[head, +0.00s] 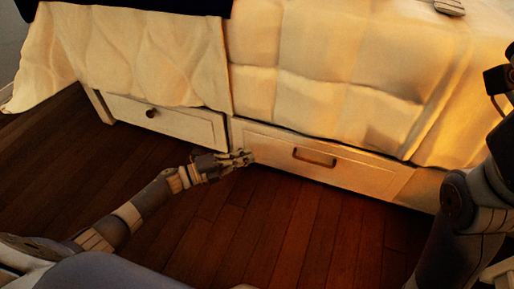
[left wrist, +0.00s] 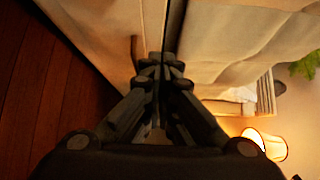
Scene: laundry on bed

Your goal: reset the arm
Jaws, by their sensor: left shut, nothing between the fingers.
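My left arm reaches in from the lower left of the head view. Its left gripper (head: 248,158) is shut and empty, low in front of the bed base, near the left end of the right drawer (head: 345,173). In the left wrist view the shut fingers (left wrist: 162,58) point at the drawer front, with the drawer handle (left wrist: 136,50) just left of the tips. Whether the tips touch the drawer cannot be told. My right arm stands at the right edge of the head view. Its right gripper (head: 497,80) is partly cut off by the frame.
The bed has a pale quilt (head: 310,70) hanging over its side. A left drawer (head: 180,124) with a round knob is also closed. The dark wooden floor (head: 270,230) is clear. A lit lamp (left wrist: 266,143) and a green plant (left wrist: 305,65) show in the left wrist view.

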